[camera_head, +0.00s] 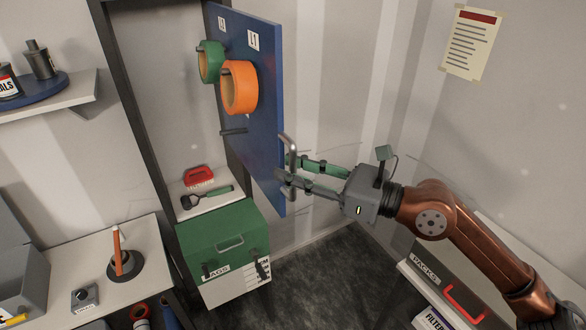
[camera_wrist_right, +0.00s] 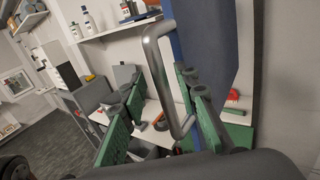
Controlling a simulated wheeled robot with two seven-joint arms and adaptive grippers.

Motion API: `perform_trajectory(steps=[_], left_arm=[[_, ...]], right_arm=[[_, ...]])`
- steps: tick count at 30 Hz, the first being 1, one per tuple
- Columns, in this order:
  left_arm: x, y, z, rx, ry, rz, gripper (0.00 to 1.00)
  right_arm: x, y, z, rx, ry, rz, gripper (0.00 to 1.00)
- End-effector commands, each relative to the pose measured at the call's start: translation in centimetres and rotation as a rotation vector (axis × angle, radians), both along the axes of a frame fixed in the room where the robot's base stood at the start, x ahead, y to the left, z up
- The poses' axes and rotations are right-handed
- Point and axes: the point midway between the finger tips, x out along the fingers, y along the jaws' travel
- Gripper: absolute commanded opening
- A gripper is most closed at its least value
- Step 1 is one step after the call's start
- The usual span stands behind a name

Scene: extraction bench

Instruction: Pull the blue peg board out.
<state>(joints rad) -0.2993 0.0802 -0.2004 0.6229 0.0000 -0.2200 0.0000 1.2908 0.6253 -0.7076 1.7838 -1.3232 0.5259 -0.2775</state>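The blue peg board (camera_head: 262,120) stands upright, edge towards the room, extending out of a tall dark-framed cabinet. It carries a green tape roll (camera_head: 210,61) and an orange tape roll (camera_head: 239,87). A grey bar handle (camera_head: 291,152) is on its front edge. My right gripper (camera_head: 288,170) is at the lower part of this handle, its green fingers apart. In the right wrist view the handle (camera_wrist_right: 155,62) runs between the two fingers, with gaps visible on both sides. The board (camera_wrist_right: 208,45) shows beyond the right finger. My left gripper is not in view.
A green case (camera_head: 212,244) sits below the board, under a small shelf with a red-handled brush (camera_head: 199,177). A bench (camera_head: 143,243) is at left. A grey case with a red handle (camera_head: 445,283) is at lower right. Floor in front of the board is clear.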

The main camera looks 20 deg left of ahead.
Motion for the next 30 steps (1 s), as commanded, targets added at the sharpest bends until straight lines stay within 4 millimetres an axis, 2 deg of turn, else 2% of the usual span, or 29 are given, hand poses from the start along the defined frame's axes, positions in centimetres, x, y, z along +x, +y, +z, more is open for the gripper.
perform_trajectory(steps=[5, 8, 21, 25, 30], left_arm=[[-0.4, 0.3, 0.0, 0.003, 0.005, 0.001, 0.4], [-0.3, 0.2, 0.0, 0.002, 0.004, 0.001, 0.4], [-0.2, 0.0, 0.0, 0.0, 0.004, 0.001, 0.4], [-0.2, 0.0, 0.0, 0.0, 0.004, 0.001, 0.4], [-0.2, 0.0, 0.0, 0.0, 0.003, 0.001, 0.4]], right_arm=[[0.1, -0.3, 0.0, 0.001, 0.0, -0.002, 0.28], [0.1, -1.3, 0.0, 0.001, 0.002, -0.003, 0.28], [-0.7, -9.7, -0.1, -0.001, 0.002, -0.002, 0.28], [-0.8, -11.2, -0.1, 0.0, 0.003, -0.002, 0.28], [-0.9, -11.9, -0.1, -0.001, 0.0, -0.001, 0.28]])
